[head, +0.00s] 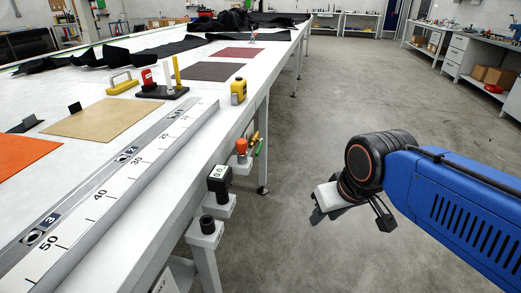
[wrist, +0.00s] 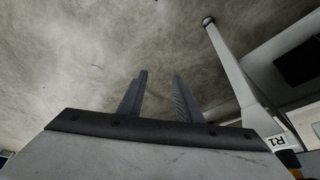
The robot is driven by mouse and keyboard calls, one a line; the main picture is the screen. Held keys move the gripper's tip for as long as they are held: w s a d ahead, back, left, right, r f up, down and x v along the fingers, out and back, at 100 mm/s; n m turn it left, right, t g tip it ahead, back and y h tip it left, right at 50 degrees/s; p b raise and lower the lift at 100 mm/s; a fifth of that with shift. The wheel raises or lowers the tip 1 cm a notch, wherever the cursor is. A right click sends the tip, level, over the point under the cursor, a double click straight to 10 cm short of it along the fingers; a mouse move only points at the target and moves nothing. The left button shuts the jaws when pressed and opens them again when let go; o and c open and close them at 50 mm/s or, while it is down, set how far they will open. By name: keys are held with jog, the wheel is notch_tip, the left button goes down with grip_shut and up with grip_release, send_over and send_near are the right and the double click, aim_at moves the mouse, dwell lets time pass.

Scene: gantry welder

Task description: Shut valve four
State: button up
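No valve marked four can be made out in either view. Small plates numbered 3 (head: 50,220), 2 (head: 127,153) and 1 (head: 176,113) sit along the scale strip at the near table edge, beside round holes or fittings. Orange, yellow and green fittings (head: 241,150) are on a bracket at the table's side; I cannot tell what they are. My gripper (head: 319,214) is out over the floor, right of the table and apart from it. In the wrist view my gripper (wrist: 161,75) has two dark fingers apart, with nothing between them.
The long white table (head: 190,205) fills the left, with a black box (head: 219,179) and brackets jutting from its side. A table leg (wrist: 232,70) and an R1 label (wrist: 278,142) show in the wrist view. The concrete floor (head: 320,110) is clear; workbenches stand far right.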

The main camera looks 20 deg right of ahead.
jog(key=g, duration=0.1)
jog(key=m+g+y, duration=0.1)
jog(key=y, duration=1.7)
send_near(258, 149)
jog(key=a, duration=0.3)
jog(key=w+a, duration=0.1)
jog(key=a, duration=0.5)
jog(key=shift+w+a+f, duration=0.3)
jog(key=shift+a, duration=0.1)
grip_shut()
